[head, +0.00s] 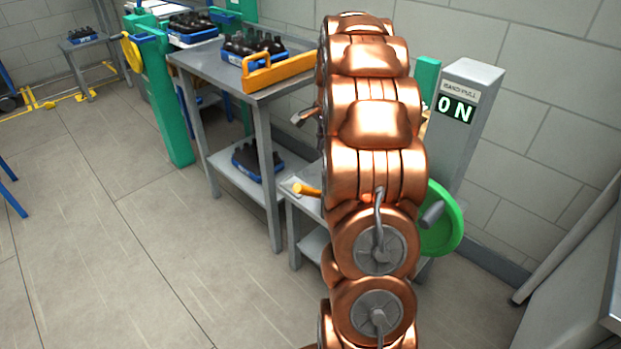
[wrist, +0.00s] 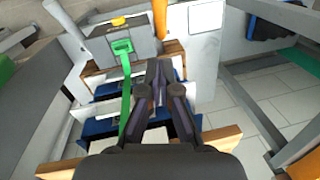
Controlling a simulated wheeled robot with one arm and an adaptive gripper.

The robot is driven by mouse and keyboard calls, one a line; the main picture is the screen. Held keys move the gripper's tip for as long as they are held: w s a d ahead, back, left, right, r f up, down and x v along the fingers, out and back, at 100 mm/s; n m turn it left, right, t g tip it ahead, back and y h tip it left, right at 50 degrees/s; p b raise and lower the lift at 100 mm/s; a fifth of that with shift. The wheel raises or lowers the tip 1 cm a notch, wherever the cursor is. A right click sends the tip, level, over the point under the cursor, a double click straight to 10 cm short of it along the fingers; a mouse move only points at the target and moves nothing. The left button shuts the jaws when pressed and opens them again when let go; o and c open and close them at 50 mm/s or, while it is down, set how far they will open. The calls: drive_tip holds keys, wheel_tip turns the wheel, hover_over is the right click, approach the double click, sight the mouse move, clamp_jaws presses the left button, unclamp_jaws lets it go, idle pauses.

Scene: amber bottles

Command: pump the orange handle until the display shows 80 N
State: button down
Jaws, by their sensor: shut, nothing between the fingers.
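The display (head: 455,107) on the grey post reads 0 N. A short orange handle-like bar (head: 307,190) sticks out left of my copper arm in the head view; its other end is hidden behind the arm. My gripper (wrist: 158,75) shows in the wrist view, its two dark fingers together with nothing between them.
A green wheel (head: 441,218) with a grey knob stands right of my arm. A grey table (head: 200,58) holds an orange tool-like frame (head: 278,73) and crates of dark bottles. In the wrist view, a green strap-like part (wrist: 125,85) lies left of the fingers. Open floor lies left.

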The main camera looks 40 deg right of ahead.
drive_tip(key=shift+f, duration=0.1)
drive_tip(key=p, duration=0.2)
hover_over(310, 189)
drive_tip(key=d, duration=0.1)
wheel_tip(310, 189, down, 11)
drive_tip(key=shift+s+f, duration=0.15)
drive_tip(key=shift+f, duration=0.05)
drive_tip(key=shift+a+f, duration=0.4)
drive_tip(key=shift+f, duration=0.15)
drive_tip(key=shift+a+f, duration=0.1)
